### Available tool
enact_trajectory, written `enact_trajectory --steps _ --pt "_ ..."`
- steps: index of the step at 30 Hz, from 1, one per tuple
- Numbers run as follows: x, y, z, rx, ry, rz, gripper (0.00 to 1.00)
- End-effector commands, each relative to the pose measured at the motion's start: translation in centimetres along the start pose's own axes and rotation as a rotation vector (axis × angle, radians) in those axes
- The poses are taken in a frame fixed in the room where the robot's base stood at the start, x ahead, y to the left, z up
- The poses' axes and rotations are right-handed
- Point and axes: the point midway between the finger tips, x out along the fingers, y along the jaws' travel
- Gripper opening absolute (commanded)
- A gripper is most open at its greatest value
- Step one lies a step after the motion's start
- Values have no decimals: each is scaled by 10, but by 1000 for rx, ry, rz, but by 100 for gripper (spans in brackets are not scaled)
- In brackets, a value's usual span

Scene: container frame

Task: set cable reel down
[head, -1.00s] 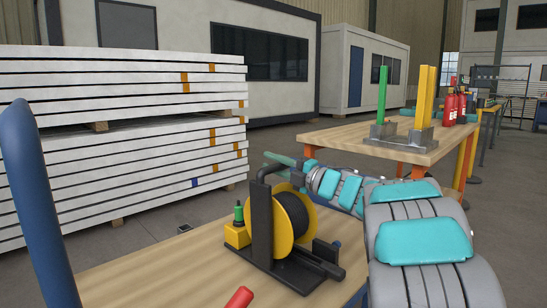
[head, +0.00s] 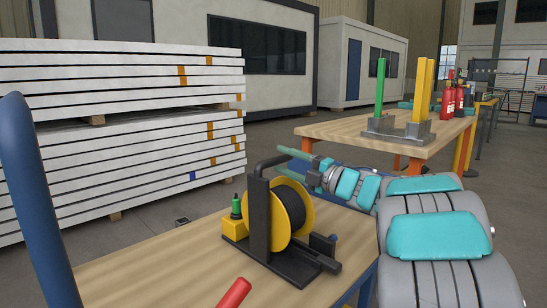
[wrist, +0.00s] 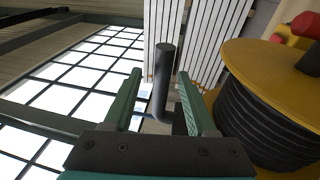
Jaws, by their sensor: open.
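The cable reel (head: 288,213), a black drum with yellow flanges on a black stand, stands upright on the near wooden table. A bent black handle (head: 275,160) tops its stand. My gripper (head: 280,162) is open at handle height, just right of the stand. In the wrist view, my gripper's green fingers (wrist: 160,73) are spread, with the dark handle (wrist: 164,85) showing between them and clear of both. The reel also fills the right of the wrist view (wrist: 262,125). Contact with the handle cannot be judged in the head view.
The near table (head: 150,270) also bears a yellow block with a green-topped piece (head: 236,225) and a red handle (head: 235,293). A second table (head: 340,130) with green and yellow posts stands behind. White panel stacks (head: 120,150) are at left.

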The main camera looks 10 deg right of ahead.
Motion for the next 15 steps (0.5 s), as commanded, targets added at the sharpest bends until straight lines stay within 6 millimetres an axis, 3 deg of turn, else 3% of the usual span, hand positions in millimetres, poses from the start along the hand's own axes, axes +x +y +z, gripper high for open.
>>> enact_trajectory --steps 6,15 --pt "-43 2 0 -3 -4 1 57" --pt "-69 1 0 -2 -1 0 57"
